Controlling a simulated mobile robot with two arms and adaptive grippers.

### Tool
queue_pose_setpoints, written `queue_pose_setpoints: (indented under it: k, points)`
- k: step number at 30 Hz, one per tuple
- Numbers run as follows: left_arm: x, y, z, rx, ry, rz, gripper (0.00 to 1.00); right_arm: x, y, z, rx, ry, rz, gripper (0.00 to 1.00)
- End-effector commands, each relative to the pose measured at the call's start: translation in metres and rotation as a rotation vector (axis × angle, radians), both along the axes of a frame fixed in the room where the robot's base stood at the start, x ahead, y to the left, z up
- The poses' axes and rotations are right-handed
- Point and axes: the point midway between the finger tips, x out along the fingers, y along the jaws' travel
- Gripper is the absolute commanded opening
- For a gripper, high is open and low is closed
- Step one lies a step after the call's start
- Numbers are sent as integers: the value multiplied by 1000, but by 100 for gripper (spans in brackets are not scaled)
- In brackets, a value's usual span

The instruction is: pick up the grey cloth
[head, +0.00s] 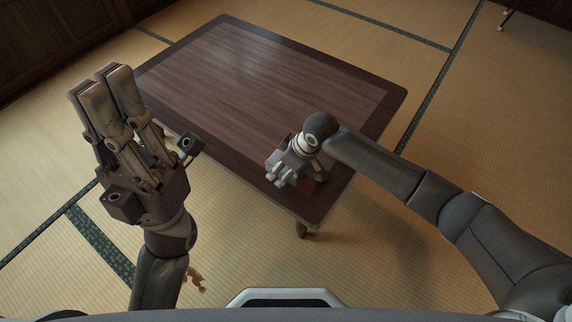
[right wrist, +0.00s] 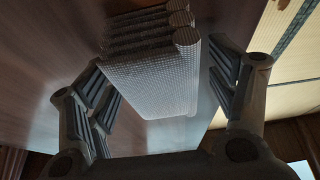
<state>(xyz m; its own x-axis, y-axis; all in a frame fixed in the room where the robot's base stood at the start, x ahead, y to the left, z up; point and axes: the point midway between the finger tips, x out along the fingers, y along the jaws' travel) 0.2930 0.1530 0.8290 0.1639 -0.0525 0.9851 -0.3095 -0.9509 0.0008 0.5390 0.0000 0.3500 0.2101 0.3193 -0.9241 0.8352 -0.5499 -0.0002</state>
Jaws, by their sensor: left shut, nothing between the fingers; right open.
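The grey cloth (right wrist: 155,80) shows in the right wrist view as a folded, ribbed bundle on the dark wooden table (head: 245,75). It lies between the spread fingers of my right gripper (right wrist: 158,95), with a gap on each side. In the head view my right gripper (head: 280,178) is low over the table's near right corner and hides the cloth. My right gripper is open. My left gripper (head: 98,88) is raised at the left, its fingers shut and empty, well away from the cloth.
The rest of the tabletop is bare. Tatami floor (head: 400,260) with dark green borders surrounds the table. A small light-brown object (head: 196,281) shows beside my left forearm, partly hidden. A dark wooden wall (head: 50,35) stands at the back left.

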Motion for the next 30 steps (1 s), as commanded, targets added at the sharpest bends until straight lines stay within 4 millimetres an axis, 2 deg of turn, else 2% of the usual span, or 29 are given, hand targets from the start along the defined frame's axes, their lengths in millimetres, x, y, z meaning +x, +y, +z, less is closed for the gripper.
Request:
queue_pose_setpoints:
  k: [7, 8, 19, 30]
  points:
    - [2, -1, -6, 5, 23, -2, 0, 0, 0, -1, 0, 0, 0, 79]
    - [2, -1, -6, 5, 23, -2, 0, 0, 0, -1, 0, 0, 0, 76]
    - [2, -1, -5, 5, 17, -1, 0, 0, -1, -2, -3, 1, 0, 30]
    - [0, 0, -3, 3, 2, 0, 0, 0, -3, -4, -8, 2, -2, 30]
